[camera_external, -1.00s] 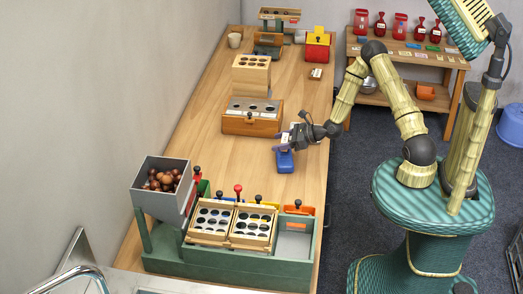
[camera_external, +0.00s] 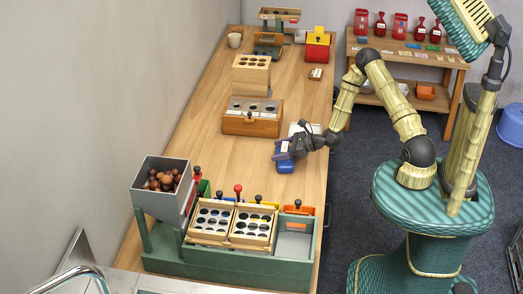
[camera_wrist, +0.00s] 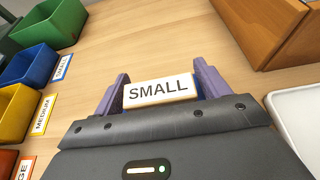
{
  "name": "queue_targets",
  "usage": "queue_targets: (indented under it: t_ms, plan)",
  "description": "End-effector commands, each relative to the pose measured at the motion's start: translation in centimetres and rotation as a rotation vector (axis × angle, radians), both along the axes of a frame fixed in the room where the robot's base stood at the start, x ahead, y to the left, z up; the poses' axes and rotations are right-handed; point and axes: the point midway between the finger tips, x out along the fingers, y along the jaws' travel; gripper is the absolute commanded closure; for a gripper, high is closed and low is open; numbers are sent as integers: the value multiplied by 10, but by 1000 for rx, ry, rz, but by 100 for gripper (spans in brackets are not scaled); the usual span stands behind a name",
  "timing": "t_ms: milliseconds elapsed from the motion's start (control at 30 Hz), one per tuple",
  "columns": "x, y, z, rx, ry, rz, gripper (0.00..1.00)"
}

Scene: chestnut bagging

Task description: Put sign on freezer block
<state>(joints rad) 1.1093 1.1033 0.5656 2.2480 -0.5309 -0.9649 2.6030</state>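The sign (camera_wrist: 160,90) is a cream plate with black letters reading SMALL. It sits between the purple fingertips of my gripper (camera_wrist: 163,89) in the wrist view, with one finger at each end. My gripper looks shut on it. The freezer block (camera_external: 285,167) is a blue block on the table. In the external view my gripper (camera_external: 282,151) is low, just behind and above it. A strip of blue shows behind the sign in the wrist view. I cannot tell whether the sign touches the block.
A white tray (camera_wrist: 300,120) lies to the right in the wrist view. A wooden box with holes (camera_external: 250,122) stands behind. The green sorting station (camera_external: 215,262) stands in front. Blue (camera_wrist: 30,68) and yellow (camera_wrist: 15,110) bins are on the left.

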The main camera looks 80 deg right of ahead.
Motion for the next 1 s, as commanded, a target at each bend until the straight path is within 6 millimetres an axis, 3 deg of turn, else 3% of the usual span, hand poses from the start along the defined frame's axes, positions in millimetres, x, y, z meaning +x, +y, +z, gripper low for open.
queue_targets:
  t_ms: [467, 1000]
  plan:
    - [-6, -1, 6, 1, 0, -1, 19]
    - [-95, -1, 43, 1, 0, -4, 19]
